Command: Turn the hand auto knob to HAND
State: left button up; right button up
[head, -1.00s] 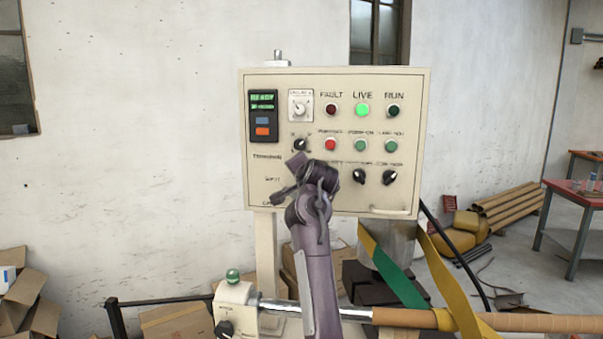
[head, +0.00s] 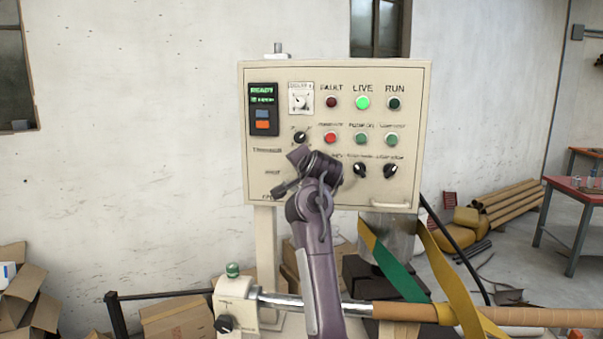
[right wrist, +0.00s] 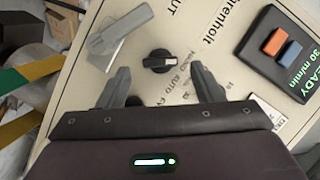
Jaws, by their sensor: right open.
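A cream control panel (head: 262,186) stands ahead. In the right wrist view, the black hand auto knob (right wrist: 158,61) sits on the panel with lettering that seems to read HAND AUTO beside it. Its white pointer mark lies roughly level in that picture. My right gripper (right wrist: 164,83) is open, its two dark fingers apart on either side of the knob's line, with no visible contact. In the head view my right gripper (head: 286,174) is in front of the panel's lower left and hides the knob. My left gripper is out of view.
A grey lever (right wrist: 120,32) is close to the knob. A display (head: 263,108) with blue and orange buttons is at upper left. Other black knobs (head: 360,170) (head: 390,170) are to the right. A roller (head: 405,312) and green and yellow strips (head: 395,270) are below.

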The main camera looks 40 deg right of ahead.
jog(key=b+v, duration=0.1)
jog(key=v, duration=0.4)
jog(key=shift+s+a, duration=0.2)
jog(key=shift+r, duration=0.1)
